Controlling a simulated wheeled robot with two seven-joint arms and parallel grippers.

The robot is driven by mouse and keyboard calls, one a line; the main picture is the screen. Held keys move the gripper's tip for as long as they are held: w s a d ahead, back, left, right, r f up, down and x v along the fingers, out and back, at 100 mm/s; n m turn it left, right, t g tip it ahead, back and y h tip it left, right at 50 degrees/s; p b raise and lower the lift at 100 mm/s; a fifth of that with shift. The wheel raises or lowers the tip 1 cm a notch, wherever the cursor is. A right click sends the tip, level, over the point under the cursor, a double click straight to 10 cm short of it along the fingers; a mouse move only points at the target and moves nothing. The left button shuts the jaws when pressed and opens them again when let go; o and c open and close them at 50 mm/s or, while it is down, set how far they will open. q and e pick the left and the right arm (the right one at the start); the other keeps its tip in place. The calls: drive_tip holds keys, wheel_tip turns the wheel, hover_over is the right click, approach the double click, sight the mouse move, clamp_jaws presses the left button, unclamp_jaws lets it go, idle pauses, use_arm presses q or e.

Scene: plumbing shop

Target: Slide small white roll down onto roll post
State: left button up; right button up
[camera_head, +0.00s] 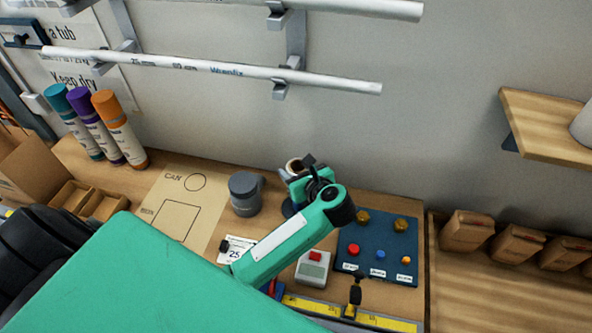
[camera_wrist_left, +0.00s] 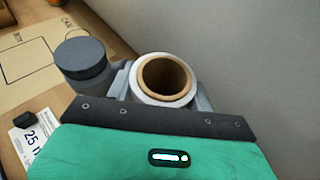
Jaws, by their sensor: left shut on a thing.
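The small white roll (camera_head: 291,165) with a brown cardboard core is held upright in my left gripper (camera_head: 298,174) above the back of the bench. In the left wrist view the roll (camera_wrist_left: 137,82) sits between the two grey fingers, and I look down into its open core. My left gripper is shut on it. A dark round base (camera_head: 288,208) shows partly below the gripper and may belong to the roll post. The post itself is hidden behind my gripper and arm, so I cannot tell whether the roll is around it. My right gripper is not in view.
A grey lidded can (camera_head: 244,194) stands close left of the roll, also in the left wrist view (camera_wrist_left: 82,65). A blue panel with knobs (camera_head: 378,248) lies to the right. Colored tubes (camera_head: 120,128) stand at left. White pipes (camera_head: 220,70) hang on the wall above.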

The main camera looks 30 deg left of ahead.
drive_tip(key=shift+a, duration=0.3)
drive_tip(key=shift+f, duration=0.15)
use_arm(q)
drive_tip(key=shift+b, duration=0.35)
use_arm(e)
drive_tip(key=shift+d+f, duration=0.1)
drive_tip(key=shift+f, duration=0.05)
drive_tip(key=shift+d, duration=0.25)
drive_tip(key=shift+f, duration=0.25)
use_arm(q)
drive_tip(key=shift+f+b, duration=0.15)
drive_tip(key=shift+b, duration=0.25)
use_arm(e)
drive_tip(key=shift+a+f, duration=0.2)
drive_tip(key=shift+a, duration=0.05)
